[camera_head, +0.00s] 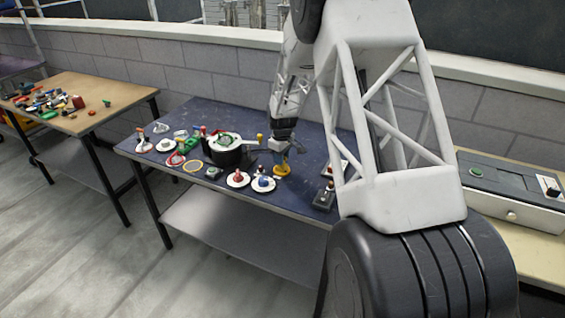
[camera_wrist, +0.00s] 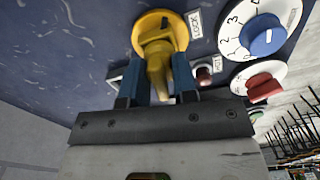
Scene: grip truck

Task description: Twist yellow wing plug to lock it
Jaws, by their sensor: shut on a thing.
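The yellow wing plug (camera_wrist: 158,72) stands on a round yellow base (camera_wrist: 158,28) in the wrist view, with a "LOCK" label (camera_wrist: 195,24) beside it. In the head view the yellow plug (camera_head: 282,170) is near the middle of the dark blue table. My gripper (camera_wrist: 158,92) has its two blue fingers on either side of the wing and is shut on it. It also shows in the head view (camera_head: 283,150), reaching down over the plug. The fingers partly hide the wing, and I cannot read the lock angle.
A blue dial (camera_wrist: 262,38) and a red dial (camera_wrist: 263,86) on white discs sit close beside the plug. A black pot (camera_head: 228,155) and several small fixtures crowd the table to the left. A small box (camera_head: 325,196) stands to the right.

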